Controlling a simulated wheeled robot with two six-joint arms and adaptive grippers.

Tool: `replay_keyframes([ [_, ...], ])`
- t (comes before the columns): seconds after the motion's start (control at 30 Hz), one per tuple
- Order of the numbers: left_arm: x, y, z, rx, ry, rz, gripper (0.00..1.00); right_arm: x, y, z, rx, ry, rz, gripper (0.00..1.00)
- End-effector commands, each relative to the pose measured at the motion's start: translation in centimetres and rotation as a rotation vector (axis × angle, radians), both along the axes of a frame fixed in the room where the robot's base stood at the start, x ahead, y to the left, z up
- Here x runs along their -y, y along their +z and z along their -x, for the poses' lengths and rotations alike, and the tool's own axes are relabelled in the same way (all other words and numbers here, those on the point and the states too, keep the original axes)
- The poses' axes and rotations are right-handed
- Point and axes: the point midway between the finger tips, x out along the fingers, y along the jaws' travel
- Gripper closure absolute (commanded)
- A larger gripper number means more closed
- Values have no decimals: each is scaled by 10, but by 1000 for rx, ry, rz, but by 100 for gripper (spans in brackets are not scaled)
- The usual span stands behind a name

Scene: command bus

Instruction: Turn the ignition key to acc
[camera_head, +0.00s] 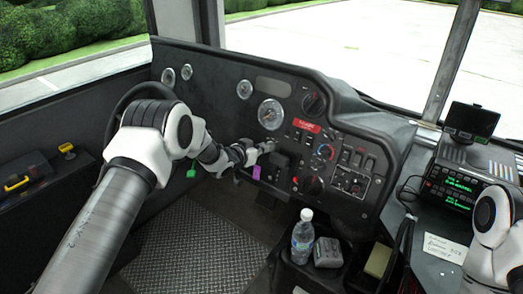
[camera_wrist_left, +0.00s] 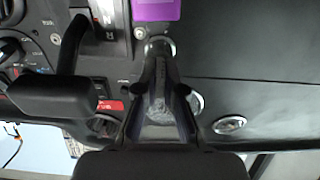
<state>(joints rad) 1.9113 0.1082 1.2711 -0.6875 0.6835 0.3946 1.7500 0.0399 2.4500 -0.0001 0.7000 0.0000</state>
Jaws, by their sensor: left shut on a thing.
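My left gripper (camera_head: 262,149) reaches to the dashboard (camera_head: 215,88), right of the steering wheel. In the left wrist view its fingers (camera_wrist_left: 159,48) are shut around the ignition key at a round metal lock. The key itself is mostly hidden between the fingertips, so its angle cannot be told. A purple tag (camera_head: 256,172) hangs at the fingertips, and it also shows in the left wrist view (camera_wrist_left: 156,10). The acc mark cannot be read. My right arm is at the right edge of the head view, and its gripper is out of view.
The steering wheel (camera_head: 122,104) is left of the gripper. In the left wrist view a dark lever (camera_wrist_left: 68,70) stands close beside the fingers. A water bottle (camera_head: 302,238) stands on the console at lower right. The patterned floor (camera_head: 200,250) is clear.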

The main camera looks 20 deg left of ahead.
Motion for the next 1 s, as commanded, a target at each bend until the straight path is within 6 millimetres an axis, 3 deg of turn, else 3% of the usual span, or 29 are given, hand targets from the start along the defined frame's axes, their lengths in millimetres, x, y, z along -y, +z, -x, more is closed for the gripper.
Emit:
replay_keyframes([
  [0.47,0,-2,1,2,-7,-17,100,0,-1,0,0,0,0,46],
  [0.5,0,-2,1,2,-6,-16,79,0,-1,0,0,0,0,46],
  [0.53,0,-2,1,2,-6,-16,68,0,-1,0,0,0,0,46],
  [0.87,-1,0,2,4,-5,-16,67,0,-1,0,0,0,0,46],
  [1.0,-7,5,15,3,-4,-13,67,0,0,0,0,0,0,46],
])
